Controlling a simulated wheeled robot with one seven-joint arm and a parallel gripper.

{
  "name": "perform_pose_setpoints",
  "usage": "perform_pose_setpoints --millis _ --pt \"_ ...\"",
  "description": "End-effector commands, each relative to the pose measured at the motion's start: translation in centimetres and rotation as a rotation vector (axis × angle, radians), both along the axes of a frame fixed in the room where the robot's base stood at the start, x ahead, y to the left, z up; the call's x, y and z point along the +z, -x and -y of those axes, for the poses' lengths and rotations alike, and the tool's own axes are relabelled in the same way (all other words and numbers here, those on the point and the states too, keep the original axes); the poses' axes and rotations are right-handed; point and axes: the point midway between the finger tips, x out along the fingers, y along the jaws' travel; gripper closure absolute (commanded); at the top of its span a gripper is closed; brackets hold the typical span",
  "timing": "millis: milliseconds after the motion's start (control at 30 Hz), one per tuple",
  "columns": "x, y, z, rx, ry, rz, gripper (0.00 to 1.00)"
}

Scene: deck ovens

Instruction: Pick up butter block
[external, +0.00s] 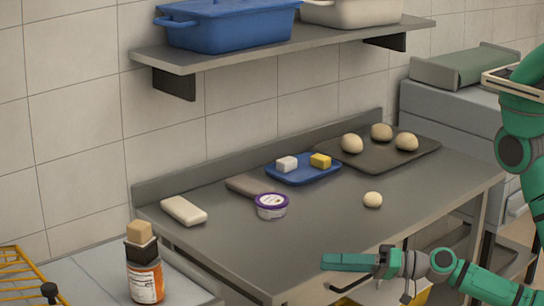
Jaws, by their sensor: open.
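A small yellow block (320,160), which looks like the butter block, sits on the right part of a blue tray (303,178) toward the back of the metal counter. A white block (286,164) sits to its left on the same tray. My gripper (341,274) is open and empty at the counter's front edge, pointing left in the picture. It is well apart from the yellow block, nearer the camera. Its exact height over the counter is hard to tell.
A dark tray (375,163) with dough balls stands right of the blue tray. A purple-lidded tub (272,206), a flat brownish item (247,188), a cream block (183,211) and a loose dough ball (372,200) lie on the counter (320,222). A shelf (290,43) hangs above the back.

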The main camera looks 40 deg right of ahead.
Motion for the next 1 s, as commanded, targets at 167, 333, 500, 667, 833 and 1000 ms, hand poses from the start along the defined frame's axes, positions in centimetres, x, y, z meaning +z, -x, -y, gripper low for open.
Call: perform_pose_setpoints --millis 167,333,500,667,833,1000 --pt "6.4 4.8 -8.3 0.298 -0.097 0.097 0.58" --pt "8.8 6.5 -12.1 0.474 -0.086 0.189 0.58" --pt "6.6 -2.4 -10.7 0.403 0.044 0.242 0.58" --pt "3.8 -16.0 -3.4 0.185 0.195 0.245 0.58" --pt "2.3 -28.2 8.1 -0.060 0.333 0.229 0.58" --pt "2.1 -37.2 22.3 -0.299 0.454 0.204 0.58"
